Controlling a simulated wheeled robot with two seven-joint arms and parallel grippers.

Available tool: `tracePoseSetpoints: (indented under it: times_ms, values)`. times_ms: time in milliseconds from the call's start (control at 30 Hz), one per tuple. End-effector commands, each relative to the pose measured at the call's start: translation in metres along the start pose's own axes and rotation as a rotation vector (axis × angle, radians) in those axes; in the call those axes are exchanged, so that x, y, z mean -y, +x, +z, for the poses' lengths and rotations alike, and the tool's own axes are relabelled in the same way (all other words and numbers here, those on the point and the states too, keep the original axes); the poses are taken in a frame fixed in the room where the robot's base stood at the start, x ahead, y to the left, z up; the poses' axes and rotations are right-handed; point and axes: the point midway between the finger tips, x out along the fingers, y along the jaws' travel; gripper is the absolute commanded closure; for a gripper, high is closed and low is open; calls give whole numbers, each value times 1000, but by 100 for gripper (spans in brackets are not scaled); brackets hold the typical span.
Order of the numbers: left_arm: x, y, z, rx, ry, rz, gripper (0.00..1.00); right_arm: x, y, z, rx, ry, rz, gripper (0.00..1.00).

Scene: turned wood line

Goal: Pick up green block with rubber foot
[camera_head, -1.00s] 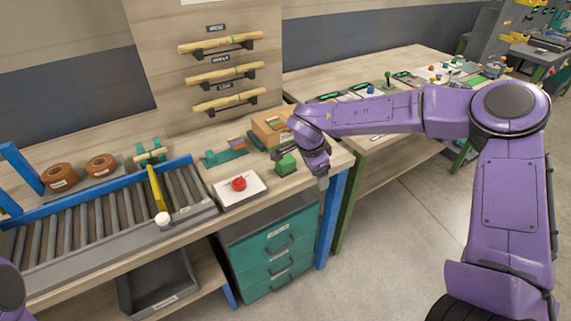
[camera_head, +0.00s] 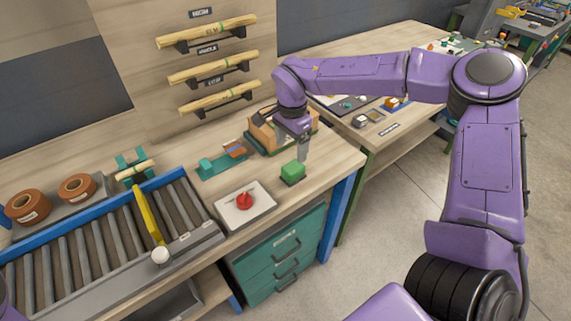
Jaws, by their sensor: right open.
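The green block (camera_head: 293,171) sits on the wooden bench top near its right end. Its underside is hidden, so I cannot tell the rubber foot apart clearly. My right gripper (camera_head: 302,153) is open and empty, pointing down just above and behind the green block, apart from it as far as I can see. My left gripper is not in view.
A white board with a red knob (camera_head: 244,201) lies left of the block. A wooden box (camera_head: 262,133) stands behind my gripper, with a teal fixture (camera_head: 208,167) beside it. A roller conveyor (camera_head: 100,235) fills the left. A teal drawer cabinet (camera_head: 280,250) is below.

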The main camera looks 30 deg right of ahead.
Motion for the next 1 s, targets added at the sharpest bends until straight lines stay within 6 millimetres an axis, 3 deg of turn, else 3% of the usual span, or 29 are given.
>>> tracePoseSetpoints:
  times_ms: [100,300,500,767,800,967,1000]
  values:
    - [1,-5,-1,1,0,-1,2,-2,22,-2,1,4,5,21]
    - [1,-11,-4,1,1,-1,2,-3,46,-2,0,5,4,21]
    - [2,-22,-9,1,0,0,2,-4,82,-1,-1,2,4,21]
    - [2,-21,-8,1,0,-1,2,-2,92,0,0,1,0,21]
    - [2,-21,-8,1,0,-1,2,-2,92,0,0,1,0,25]
    - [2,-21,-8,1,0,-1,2,-2,92,0,-1,1,0,77]
    - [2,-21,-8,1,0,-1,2,-2,92,0,-1,1,0,80]
